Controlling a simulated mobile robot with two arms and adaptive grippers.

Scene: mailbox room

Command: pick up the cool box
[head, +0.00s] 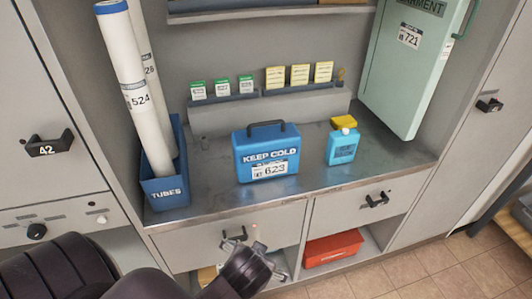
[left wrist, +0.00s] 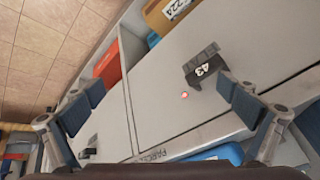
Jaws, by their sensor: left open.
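The cool box (head: 266,168) is a blue box with a dark top handle, marked KEEP COLD and 623. It stands upright on the metal counter (head: 215,195), near the middle in the head view. My left gripper (head: 262,256) is below and in front of the counter edge, apart from the box. In the left wrist view its two fingers (left wrist: 165,103) are spread wide with nothing between them, facing a drawer front with handle 43 (left wrist: 203,67). A blue patch (left wrist: 226,152) low in that view may be the box; I cannot tell. My right gripper is not in view.
A blue bin (head: 165,190) marked TUBES holds white tubes left of the box. Card racks (head: 262,97) stand behind. A red box (head: 332,248) lies on the lower shelf.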

